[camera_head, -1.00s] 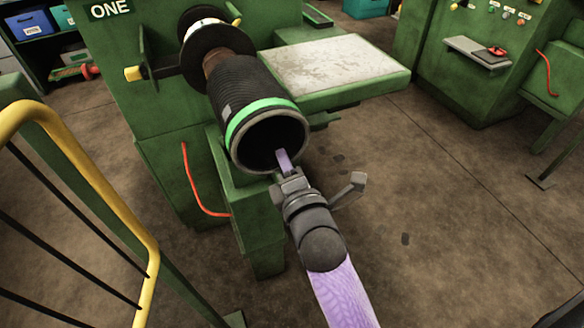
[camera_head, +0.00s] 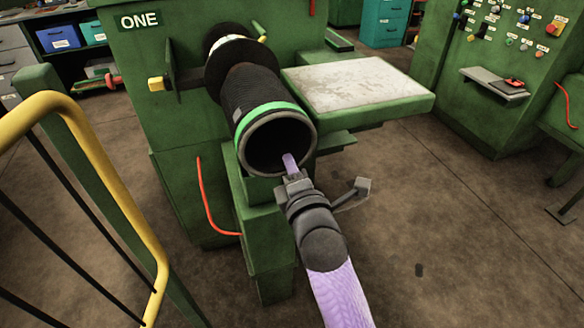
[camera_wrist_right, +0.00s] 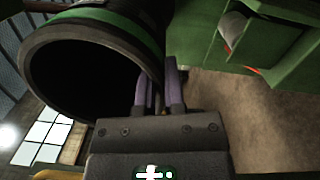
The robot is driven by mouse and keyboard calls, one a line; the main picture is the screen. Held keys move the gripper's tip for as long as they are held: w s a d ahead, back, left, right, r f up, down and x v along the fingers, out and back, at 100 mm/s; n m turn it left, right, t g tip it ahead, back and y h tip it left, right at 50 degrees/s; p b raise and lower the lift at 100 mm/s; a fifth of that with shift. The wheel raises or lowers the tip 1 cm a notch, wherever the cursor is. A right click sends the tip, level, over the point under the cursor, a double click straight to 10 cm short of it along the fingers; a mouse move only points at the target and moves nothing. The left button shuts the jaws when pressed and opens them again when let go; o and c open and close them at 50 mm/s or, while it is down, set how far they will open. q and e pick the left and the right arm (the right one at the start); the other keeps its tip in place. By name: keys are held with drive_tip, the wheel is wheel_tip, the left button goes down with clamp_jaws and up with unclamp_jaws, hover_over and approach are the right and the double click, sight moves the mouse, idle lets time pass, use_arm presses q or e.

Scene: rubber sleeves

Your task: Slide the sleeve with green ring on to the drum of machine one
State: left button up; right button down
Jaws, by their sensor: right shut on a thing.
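The dark ribbed sleeve with the green ring (camera_head: 262,113) sits lengthwise in front of machine one (camera_head: 160,110), its open end facing me. Its far end is at the dark round flange with the white band (camera_head: 233,50); the sleeve hides the drum, so I cannot tell how far around it it sits. My right gripper (camera_head: 290,163) is at the lower near rim of the sleeve, one finger inside the opening. In the right wrist view my right gripper (camera_wrist_right: 157,95) is shut on the rim of the sleeve (camera_wrist_right: 75,35). My left gripper is not in view.
A green-edged table with a worn pale top (camera_head: 350,82) juts out right of the sleeve. A yellow railing (camera_head: 120,205) stands at the left. A red hose (camera_head: 205,195) hangs on the machine's front. Another green machine (camera_head: 480,80) is at the right. The floor between is clear.

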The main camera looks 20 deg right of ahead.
sight(278, 141)
drive_tip(key=shift+w+r+p, duration=0.25)
drive_tip(key=shift+r+p, duration=0.2)
drive_tip(key=shift+p, duration=0.75)
drive_tip(key=shift+f, duration=0.15)
drive_tip(key=shift+w+f+b, duration=0.3)
drive_tip(key=shift+w+b, duration=0.1)
drive_tip(key=shift+b, duration=0.05)
drive_tip(key=shift+w+a+b, duration=0.1)
drive_tip(key=shift+w+b, duration=0.85)
drive_tip(key=shift+w, duration=0.4)
drive_tip(key=shift+w+b, duration=0.55)
drive_tip(key=shift+w, duration=0.9)
drive_tip(key=shift+w+r, duration=0.1)
drive_tip(key=shift+w, duration=0.25)
